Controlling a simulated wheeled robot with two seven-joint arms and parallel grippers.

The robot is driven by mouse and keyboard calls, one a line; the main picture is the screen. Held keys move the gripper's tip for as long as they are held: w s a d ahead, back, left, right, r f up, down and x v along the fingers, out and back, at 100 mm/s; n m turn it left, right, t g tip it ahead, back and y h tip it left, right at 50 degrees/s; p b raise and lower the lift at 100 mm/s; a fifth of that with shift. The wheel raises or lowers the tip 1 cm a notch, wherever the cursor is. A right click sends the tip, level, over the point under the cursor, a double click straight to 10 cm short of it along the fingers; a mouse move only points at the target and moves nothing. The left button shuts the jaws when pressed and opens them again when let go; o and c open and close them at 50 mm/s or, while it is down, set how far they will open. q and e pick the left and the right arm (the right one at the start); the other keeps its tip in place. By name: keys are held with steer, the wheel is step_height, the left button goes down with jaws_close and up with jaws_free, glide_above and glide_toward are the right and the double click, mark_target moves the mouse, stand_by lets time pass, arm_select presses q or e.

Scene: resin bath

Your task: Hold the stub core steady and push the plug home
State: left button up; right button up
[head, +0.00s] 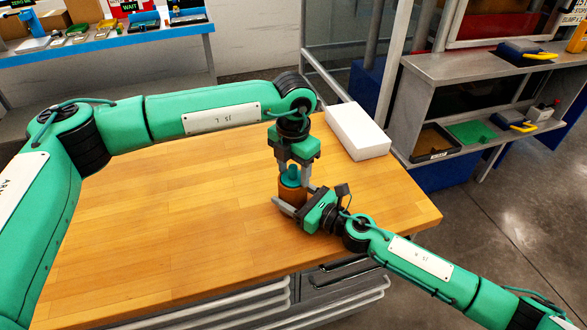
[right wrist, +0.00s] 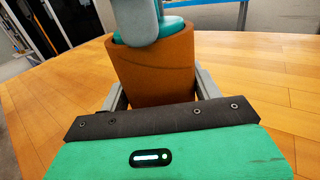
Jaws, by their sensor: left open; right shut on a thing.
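The stub core (head: 291,194) is an orange-brown cylinder standing upright on the wooden bench; in the right wrist view (right wrist: 155,75) it fills the upper middle. The teal plug (head: 291,178) sits at its top. In the right wrist view the plug (right wrist: 172,24) shows a wide teal rim at the core's mouth; how deep it sits I cannot tell. My right gripper (head: 294,196) is shut on the core, one finger on each side. My left gripper (head: 293,174) points down above the core, open, its fingers about the plug. One grey finger hides part of the plug in the right wrist view.
A white box (head: 357,131) lies at the bench's back right, behind the grippers. The wooden bench top (head: 170,230) is clear to the left. A grey shelf unit (head: 470,68) with trays stands beyond the right edge, and a blue-edged table (head: 110,43) at the back left.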

mark_target(293, 165)
arm_select(q)
step_height(293, 165, up, 11)
steer(key=shift+a+r, duration=0.1)
arm_select(e)
steer(key=shift+f, duration=0.35)
steer(key=o, duration=0.7)
steer(key=shift+w, duration=0.1)
arm_select(q)
steer(key=shift+w, duration=0.15)
arm_select(e)
steer(key=shift+o, duration=0.9)
steer(key=shift+r, duration=0.1)
